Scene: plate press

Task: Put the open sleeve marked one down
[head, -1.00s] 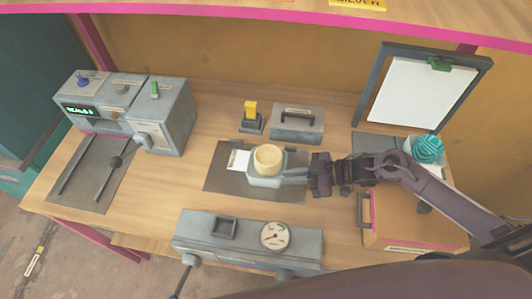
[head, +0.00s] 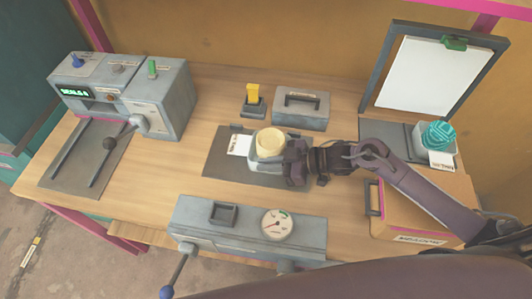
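My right gripper (head: 290,165) is at the right side of a pale, cream-coloured round piece (head: 270,142) set in a grey block. The block stands on a dark grey mat (head: 222,172) in the middle of the bench. The gripper hides the block's right side, and I cannot tell whether its fingers are closed on it. A white marked card (head: 239,145) lies on the mat just left of the block; its print is too small to read. I cannot make out which thing is the open sleeve marked one. My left gripper is not in view.
A grey machine with a lever (head: 165,100) stands at the left. A grey unit with a round gauge (head: 279,224) is at the front. A yellow-topped stamp (head: 253,100) and handled grey block (head: 301,109) stand behind the mat. A cardboard box (head: 420,205) is at the right.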

